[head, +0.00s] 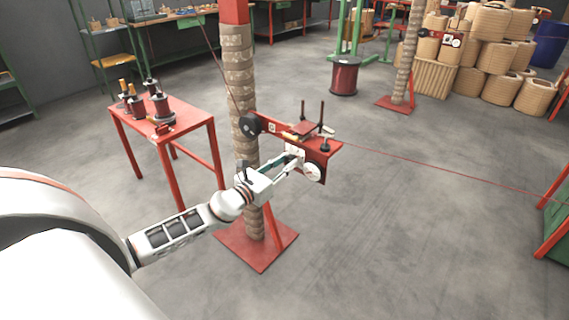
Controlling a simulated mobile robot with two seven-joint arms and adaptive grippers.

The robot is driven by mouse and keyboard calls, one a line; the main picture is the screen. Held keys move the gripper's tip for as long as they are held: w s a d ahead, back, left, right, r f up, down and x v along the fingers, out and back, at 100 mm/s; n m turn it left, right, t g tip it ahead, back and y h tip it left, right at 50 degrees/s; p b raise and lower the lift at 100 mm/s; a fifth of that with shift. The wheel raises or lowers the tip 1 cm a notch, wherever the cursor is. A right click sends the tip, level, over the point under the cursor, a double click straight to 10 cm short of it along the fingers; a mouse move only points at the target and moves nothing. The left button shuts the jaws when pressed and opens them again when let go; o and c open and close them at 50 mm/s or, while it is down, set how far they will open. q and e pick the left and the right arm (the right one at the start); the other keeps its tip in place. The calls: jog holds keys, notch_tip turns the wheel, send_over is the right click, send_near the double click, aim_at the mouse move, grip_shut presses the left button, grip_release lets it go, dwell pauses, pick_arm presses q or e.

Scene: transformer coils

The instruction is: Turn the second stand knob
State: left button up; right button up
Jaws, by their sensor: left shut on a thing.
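A stand with a rope-wrapped post (238,80) rises from a red base plate, and a red bracket (328,160) is fixed on the post. A white round knob (313,173) shows on the near face of the bracket, and a small black knob (326,143) stands on its top. My left gripper (298,158) reaches in from the left and is shut at the bracket's near face, beside the white round knob. The gripped part is mostly hidden by the fingers; it seems to be a stand knob. My right gripper is out of view.
A red table (165,118) with several dark coils stands to the left. A red wire (430,165) runs from the bracket to a green frame (556,225) at the right. A similar stand (404,70) and stacked tan coils (490,50) are behind. The floor at front right is clear.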

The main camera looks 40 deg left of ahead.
pick_arm(q)
jog(key=shift+m+p, duration=0.3)
jog(key=shift+m, duration=1.7)
jog(key=o, duration=1.1)
jog(key=shift+o, duration=0.2)
jog(key=s, duration=1.2)
jog(key=shift+a, duration=0.45)
